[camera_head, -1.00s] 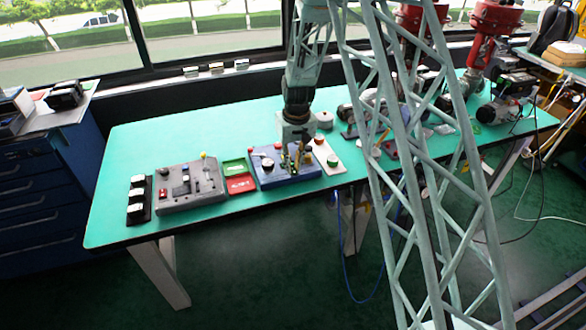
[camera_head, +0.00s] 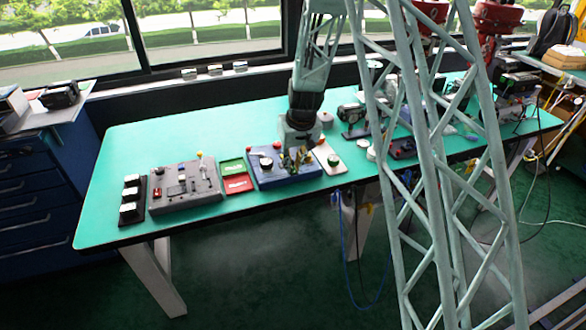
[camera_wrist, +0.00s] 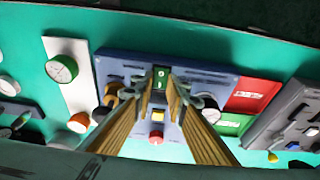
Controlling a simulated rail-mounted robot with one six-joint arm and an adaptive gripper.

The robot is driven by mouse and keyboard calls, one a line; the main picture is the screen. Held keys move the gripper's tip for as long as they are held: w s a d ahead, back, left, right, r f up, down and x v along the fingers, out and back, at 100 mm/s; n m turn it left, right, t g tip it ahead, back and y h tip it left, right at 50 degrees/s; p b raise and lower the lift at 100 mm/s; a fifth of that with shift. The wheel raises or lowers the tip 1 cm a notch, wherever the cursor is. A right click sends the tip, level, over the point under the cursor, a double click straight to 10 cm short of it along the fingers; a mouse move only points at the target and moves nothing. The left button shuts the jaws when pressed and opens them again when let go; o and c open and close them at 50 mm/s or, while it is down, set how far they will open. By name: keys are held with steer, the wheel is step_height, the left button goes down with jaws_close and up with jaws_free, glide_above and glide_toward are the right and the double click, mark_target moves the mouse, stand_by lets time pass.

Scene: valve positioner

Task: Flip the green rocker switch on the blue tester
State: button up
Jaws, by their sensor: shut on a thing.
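The blue tester (camera_head: 292,181) sits near the front edge of the green table, and its blue panel fills the middle of the wrist view (camera_wrist: 116,68). The green rocker switch (camera_wrist: 161,74) is on this panel, near the edge away from my wrist. My gripper (camera_wrist: 160,86) reaches over the panel with its two long fingers on either side of the switch, shut on it. In the head view my gripper (camera_head: 296,160) is low over the tester and hides the switch.
A red and green tray (camera_head: 235,176) and a grey control box (camera_head: 185,186) stand left of the tester. A pale plate with a green-rimmed gauge (camera_head: 333,160) is close on its right.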

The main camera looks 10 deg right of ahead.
stand_by(0.3)
steer(key=o, duration=0.9)
steer(key=shift+c, duration=0.2)
steer(key=shift+r, duration=0.15)
steer(key=v, duration=1.1)
steer(key=shift+r, duration=0.4)
steer(key=shift+s, duration=0.15)
